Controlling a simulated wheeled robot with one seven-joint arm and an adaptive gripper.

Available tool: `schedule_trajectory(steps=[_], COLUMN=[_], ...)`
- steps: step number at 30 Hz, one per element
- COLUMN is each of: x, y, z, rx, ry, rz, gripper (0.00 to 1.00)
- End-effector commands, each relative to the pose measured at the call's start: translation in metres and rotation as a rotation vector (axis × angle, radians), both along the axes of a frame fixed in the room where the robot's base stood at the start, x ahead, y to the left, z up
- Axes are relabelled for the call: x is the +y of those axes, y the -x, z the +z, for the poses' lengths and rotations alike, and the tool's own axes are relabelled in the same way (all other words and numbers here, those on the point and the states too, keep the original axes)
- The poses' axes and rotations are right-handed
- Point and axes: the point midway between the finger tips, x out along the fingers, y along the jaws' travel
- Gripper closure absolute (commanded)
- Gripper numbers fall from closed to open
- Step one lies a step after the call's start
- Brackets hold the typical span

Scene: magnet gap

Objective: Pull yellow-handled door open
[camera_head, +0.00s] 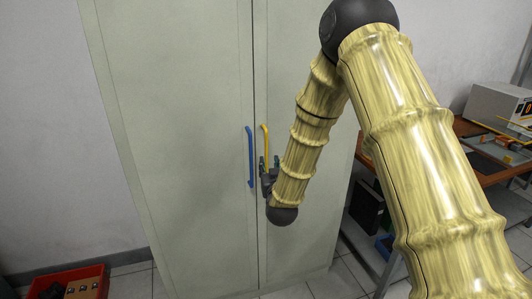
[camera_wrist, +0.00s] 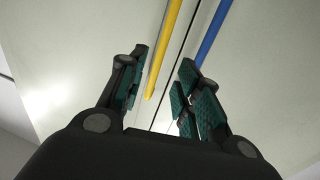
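The yellow handle (camera_head: 265,137) is an upright bar on the right door (camera_head: 292,75) of a tall grey-green cabinet, close to the seam between the doors. It also shows in the wrist view (camera_wrist: 165,45), where its end appears in the gap between my fingers, nearer the left one. My gripper (camera_head: 269,163) is open, with green-padded fingers spread apart (camera_wrist: 164,62). It is in front of the handle's lower part and hides it in the head view. I cannot tell whether any finger touches the handle. Both doors look shut.
A blue handle (camera_head: 250,157) on the left door (camera_head: 190,100) stands close beside the yellow one. A red bin (camera_head: 68,281) is on the floor at lower left. A wooden workbench (camera_head: 464,130) with equipment stands right of the cabinet. My arm covers much of the right side.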

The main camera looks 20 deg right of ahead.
Motion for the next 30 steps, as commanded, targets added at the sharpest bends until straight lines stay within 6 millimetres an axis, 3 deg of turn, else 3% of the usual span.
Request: schedule_trajectory(steps=[15, 21, 30], x=[-0.013, -0.014, -0.015], y=[-0.076, -0.088, -0.089], z=[0.001, 0.000, 0.000], rx=[0.001, 0.002, 0.002], ry=[0.000, 0.000, 0.000], rz=[0.000, 0.000, 0.000], gripper=[0.67, 0.67, 0.67])
